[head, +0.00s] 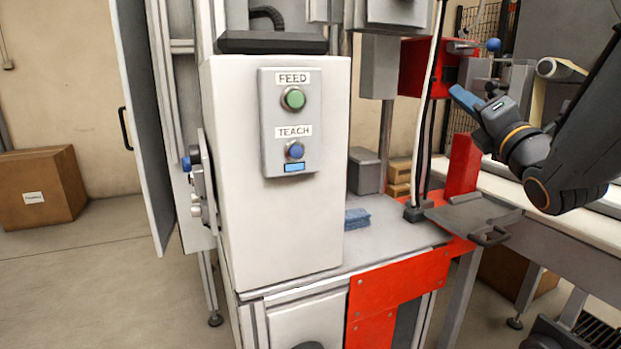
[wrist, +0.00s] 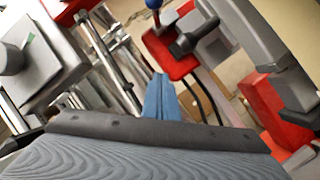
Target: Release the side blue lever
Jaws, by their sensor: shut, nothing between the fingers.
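A blue ball-ended lever (head: 494,45) shows at the upper right of the head view, beside a red bracket. A blue ball knob (wrist: 153,4) on a thin stem stands above a red plate at the top of the wrist view. Another blue knob (head: 186,163) sticks out from the left side of the white cabinet. I cannot tell which one the task names. My gripper (head: 466,100) is shut and empty, its blue fingers pointing up and left, below and left of the upper-right lever. Its fingers (wrist: 161,98) are together in the wrist view, apart from the knob.
The white cabinet (head: 230,190) carries a green FEED button (head: 292,98) and a blue TEACH button (head: 294,150). A blue cloth-like item (head: 357,218) lies on the worktop. A red upright block (head: 462,165) stands below my gripper. A cardboard box (head: 40,187) sits at far left.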

